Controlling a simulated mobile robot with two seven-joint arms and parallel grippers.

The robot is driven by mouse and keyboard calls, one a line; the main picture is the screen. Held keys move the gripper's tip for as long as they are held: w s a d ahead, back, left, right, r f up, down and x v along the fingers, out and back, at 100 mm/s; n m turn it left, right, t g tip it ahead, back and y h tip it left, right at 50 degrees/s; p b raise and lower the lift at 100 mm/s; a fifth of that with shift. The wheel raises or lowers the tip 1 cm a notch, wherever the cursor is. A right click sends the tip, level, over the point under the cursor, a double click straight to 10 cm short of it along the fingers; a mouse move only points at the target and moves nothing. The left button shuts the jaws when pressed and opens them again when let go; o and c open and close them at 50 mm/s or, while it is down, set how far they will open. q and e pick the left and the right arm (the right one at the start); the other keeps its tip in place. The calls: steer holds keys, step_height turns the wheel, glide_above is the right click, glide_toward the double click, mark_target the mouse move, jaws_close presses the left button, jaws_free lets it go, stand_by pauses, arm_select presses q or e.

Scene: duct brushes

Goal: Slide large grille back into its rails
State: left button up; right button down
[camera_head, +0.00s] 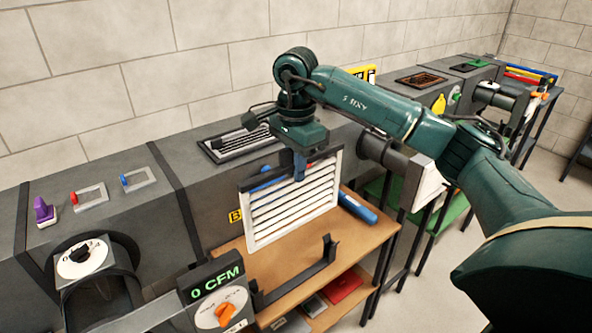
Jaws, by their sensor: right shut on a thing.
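The large grille (290,207) is a white louvred panel with a dark top edge. It hangs upright in front of the grey duct's side, above the wooden bench. My right gripper (299,170) is shut on its top edge, from above. A black bracket-like rail (297,279) with upturned ends lies below the grille, near the bench's front edge. I cannot tell whether the grille touches any rail, and the duct face behind it is mostly hidden. My left gripper is not in view.
A wooden bench (365,238) stands under the grille, with a blue cylinder (357,207) to the right. A 0 CFM meter (219,297) is at the front. A dark-framed grille (238,141) lies on the duct top (190,150). A round dial (80,257) is at left.

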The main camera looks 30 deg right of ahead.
steer(key=shift+r+p, duration=0.45)
steer(key=shift+r, duration=2.85)
